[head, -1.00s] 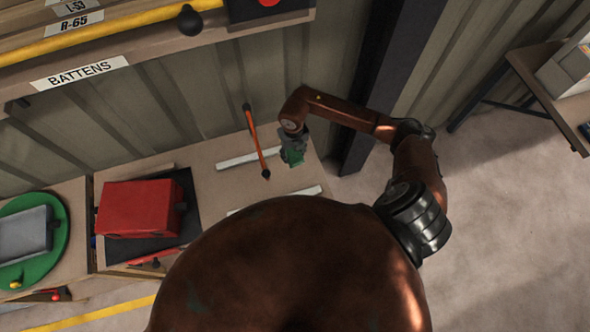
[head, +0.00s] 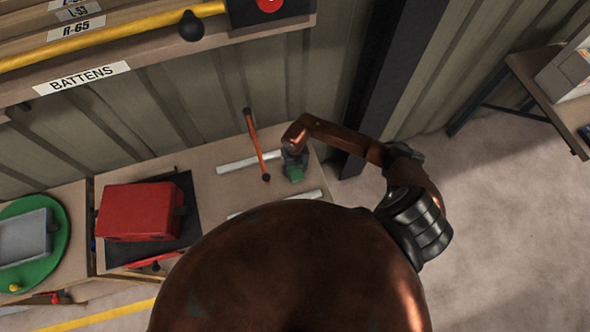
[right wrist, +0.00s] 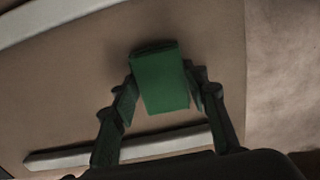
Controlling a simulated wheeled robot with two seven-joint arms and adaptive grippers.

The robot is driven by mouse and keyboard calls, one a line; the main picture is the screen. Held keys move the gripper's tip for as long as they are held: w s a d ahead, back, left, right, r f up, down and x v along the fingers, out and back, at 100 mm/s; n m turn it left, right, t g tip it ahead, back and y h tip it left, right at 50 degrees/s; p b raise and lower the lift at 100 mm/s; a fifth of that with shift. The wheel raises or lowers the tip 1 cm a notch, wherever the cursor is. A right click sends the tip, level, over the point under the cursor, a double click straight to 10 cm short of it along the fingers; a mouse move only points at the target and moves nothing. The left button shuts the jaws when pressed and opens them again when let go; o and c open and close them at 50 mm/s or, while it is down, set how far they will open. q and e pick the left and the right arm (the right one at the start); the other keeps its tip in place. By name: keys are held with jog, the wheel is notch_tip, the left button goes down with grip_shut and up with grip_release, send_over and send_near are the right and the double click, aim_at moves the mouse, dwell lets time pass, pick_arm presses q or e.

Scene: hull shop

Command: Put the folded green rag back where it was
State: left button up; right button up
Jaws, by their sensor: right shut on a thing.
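The folded green rag (head: 294,174) is at my right gripper, over the right part of the wooden bench top. In the right wrist view the rag (right wrist: 161,78) sits between the two fingers of my right gripper (right wrist: 163,98), which is shut on it. The gripper (head: 293,164) points down beside two pale strips, the far strip (head: 250,162) and the near strip (head: 275,203). I cannot tell whether the rag touches the bench. My left gripper is not in view.
A red box (head: 138,212) rests on a dark mat (head: 187,228). A green round tray (head: 62,238) holds a grey bin. A dark post (head: 385,85) rises behind my right arm.

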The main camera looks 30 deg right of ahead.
jog(key=shift+r, duration=0.1)
jog(key=o, duration=1.1)
jog(key=shift+r, duration=0.15)
notch_tip(320, 180, up, 12)
jog(key=shift+f, duration=0.15)
dwell(0.3)
